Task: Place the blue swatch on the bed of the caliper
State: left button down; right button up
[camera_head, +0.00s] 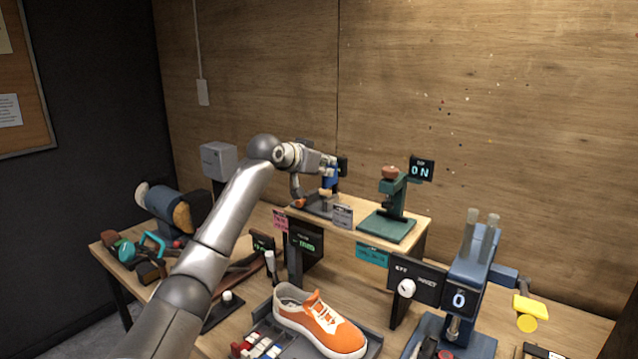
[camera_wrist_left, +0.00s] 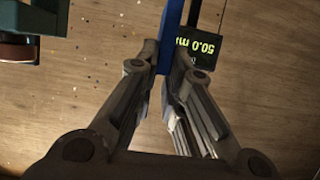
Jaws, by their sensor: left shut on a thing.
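My left gripper (camera_head: 327,168) is over the left end of the raised wooden shelf, shut on the blue swatch (camera_head: 331,180). In the left wrist view the swatch (camera_wrist_left: 171,32) is a narrow blue strip between the fingertips (camera_wrist_left: 163,62). Below the gripper is a dark device, apparently the caliper, with a flat dark base (camera_head: 318,207). The arm and gripper partly hide it, and I cannot tell whether the swatch touches its bed. My right gripper is not in view.
A green stand (camera_head: 390,225) with an "ON" display is right of the gripper on the shelf (camera_head: 423,222). Below are an orange sneaker (camera_head: 318,322) in a tray, a blue machine (camera_head: 468,285) and a yellow-headed tool (camera_head: 526,310). Clutter fills the bench's left.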

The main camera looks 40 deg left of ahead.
pick_arm(q)
jog(key=a+f, duration=0.1)
jog(key=f, duration=0.1)
jog(key=w+a+f+p, duration=0.1)
jog(key=f, duration=0.1)
jog(key=a+f+p, duration=0.1)
jog(key=f, duration=0.1)
jog(key=shift+w+f, duration=0.2)
jog(key=shift+f, duration=0.55)
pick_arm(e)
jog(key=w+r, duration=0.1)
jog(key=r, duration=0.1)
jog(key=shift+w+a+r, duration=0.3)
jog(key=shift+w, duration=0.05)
pick_arm(q)
jog(key=c, duration=1.5)
grip_release()
jog(key=shift+a+f, duration=0.1)
jog(key=shift+f, duration=0.05)
jog(key=shift+c, duration=0.2)
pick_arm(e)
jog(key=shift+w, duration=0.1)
pick_arm(q)
jog(key=b+v, duration=0.4)
jog(key=v, duration=0.8)
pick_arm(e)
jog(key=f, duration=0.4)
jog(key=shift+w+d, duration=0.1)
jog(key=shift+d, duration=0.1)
